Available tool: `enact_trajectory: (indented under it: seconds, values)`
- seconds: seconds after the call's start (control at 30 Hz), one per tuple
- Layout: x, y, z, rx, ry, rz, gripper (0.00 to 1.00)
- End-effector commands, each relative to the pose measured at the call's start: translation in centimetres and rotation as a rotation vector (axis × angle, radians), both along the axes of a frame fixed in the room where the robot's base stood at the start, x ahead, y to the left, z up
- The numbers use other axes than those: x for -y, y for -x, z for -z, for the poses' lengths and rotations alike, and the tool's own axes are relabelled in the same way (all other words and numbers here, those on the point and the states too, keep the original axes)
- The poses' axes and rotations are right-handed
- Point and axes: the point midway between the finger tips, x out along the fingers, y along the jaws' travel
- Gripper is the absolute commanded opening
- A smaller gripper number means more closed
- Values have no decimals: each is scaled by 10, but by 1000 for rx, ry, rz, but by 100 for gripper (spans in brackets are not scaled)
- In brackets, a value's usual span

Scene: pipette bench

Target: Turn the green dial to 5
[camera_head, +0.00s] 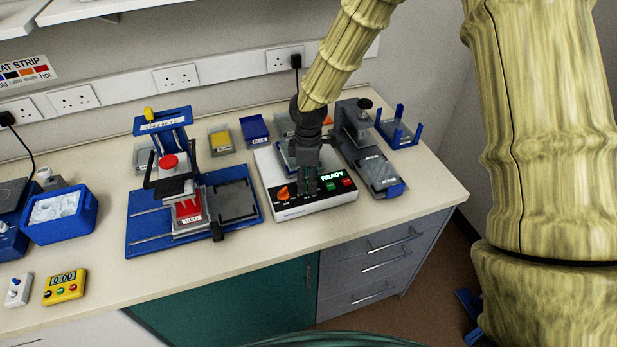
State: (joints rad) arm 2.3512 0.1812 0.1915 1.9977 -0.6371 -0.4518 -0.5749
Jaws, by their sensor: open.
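A white instrument (312,209) with a lit green READY display (332,175) stands on the bench. Its front panel has an orange dial (283,193) at the left, and a green button (331,186) and a red button (347,182) at the right. My gripper (308,187) is open and points down over the panel, between the orange dial and the green button. Dark green shows around the fingers, but I cannot tell dial from fingertips there. The green dial and its numbers are not clearly visible, and contact cannot be told.
A blue-based press (138,235) with a red knob stands to the left. A grey device (372,165) stands close at the right, with a blue rack (400,136) beyond. A blue ice box (63,216) and yellow timer (64,288) are far left.

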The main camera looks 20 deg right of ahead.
Motion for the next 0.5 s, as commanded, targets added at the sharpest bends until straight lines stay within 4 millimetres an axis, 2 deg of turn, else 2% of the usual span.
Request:
enact_trajectory:
  seconds: [0.2,0.5]
  values:
    - [1,0,9,0,0,2,50]
    - [1,0,10,0,0,2,48]
